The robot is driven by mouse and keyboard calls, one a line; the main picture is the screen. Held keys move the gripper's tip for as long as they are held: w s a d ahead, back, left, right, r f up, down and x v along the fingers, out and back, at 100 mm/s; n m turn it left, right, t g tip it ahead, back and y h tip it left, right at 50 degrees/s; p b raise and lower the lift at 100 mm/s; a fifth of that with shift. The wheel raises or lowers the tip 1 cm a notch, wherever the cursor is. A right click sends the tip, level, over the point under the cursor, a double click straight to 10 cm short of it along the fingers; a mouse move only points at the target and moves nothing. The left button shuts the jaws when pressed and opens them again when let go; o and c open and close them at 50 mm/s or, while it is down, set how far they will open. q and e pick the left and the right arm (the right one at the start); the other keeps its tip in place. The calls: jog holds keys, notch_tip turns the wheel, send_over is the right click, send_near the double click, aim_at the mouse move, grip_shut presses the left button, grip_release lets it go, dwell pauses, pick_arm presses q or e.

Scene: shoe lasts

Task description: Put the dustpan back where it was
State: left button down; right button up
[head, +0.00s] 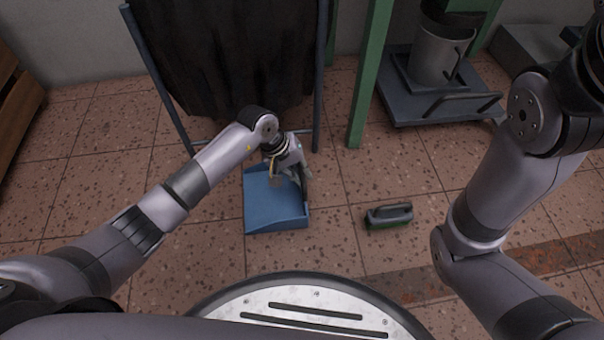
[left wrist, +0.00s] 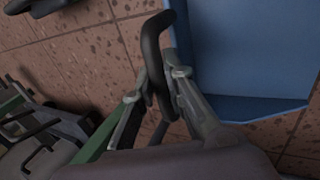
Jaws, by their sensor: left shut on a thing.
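The blue dustpan (head: 272,205) is on or just above the tiled floor, in front of my base; I cannot tell whether it touches the floor. My left gripper (head: 298,176) is at its right rear side. In the left wrist view, the left gripper (left wrist: 156,88) has its two fingers on either side of the dustpan's black handle (left wrist: 155,40) and is shut on it. The dustpan's blue pan (left wrist: 250,50) fills the upper right there. My right arm shows at the right of the head view, but its gripper is not in view.
A dark hand brush (head: 390,215) lies on the floor right of the dustpan. Behind stands a black bag (head: 225,50) on a metal frame. A green post (head: 369,75) and a grey platform (head: 438,108) with a metal bucket (head: 438,58) are further right. Floor left of the dustpan is clear.

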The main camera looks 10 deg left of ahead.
pick_arm(q)
jog(key=c, duration=1.6)
grip_release()
jog(key=shift+f, duration=0.1)
jog(key=shift+c, duration=0.2)
jog(key=shift+a+r, duration=0.1)
jog(key=shift+r, duration=0.35)
jog(key=p+v, duration=0.7)
jog(key=v, duration=0.4)
jog(key=shift+r, duration=0.2)
jog(key=shift+a, duration=0.1)
